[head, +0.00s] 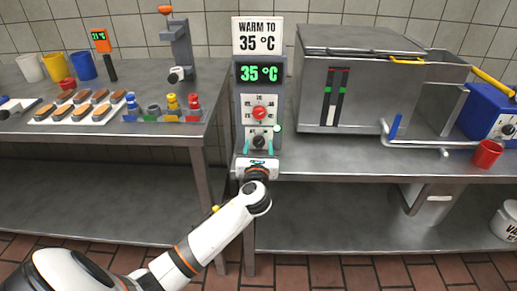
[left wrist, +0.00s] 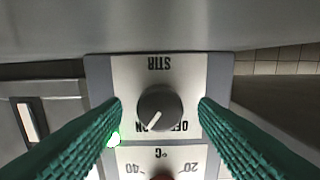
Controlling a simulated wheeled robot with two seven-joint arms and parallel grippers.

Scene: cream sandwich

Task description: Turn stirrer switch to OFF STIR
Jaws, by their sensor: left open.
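The stirrer switch is a dark round knob (left wrist: 159,108) on a light plate marked STIR, seen upside down in the left wrist view. Its white pointer line is toward the picture's lower left, away from the OFF lettering at the lower right. In the head view the stirrer switch (head: 259,141) is low on the grey control panel (head: 242,105). My left gripper (head: 260,148) is open in front of it. In the left wrist view its teal ribbed fingers (left wrist: 158,112) are on either side of the knob, with gaps showing. My right gripper is not in view.
A red temperature knob (head: 259,113) is just above the switch, and a green light (head: 277,128) glows beside the panel plate. The display (head: 259,73) reads 35 °C. A steel vat (head: 350,85) stands close on the right.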

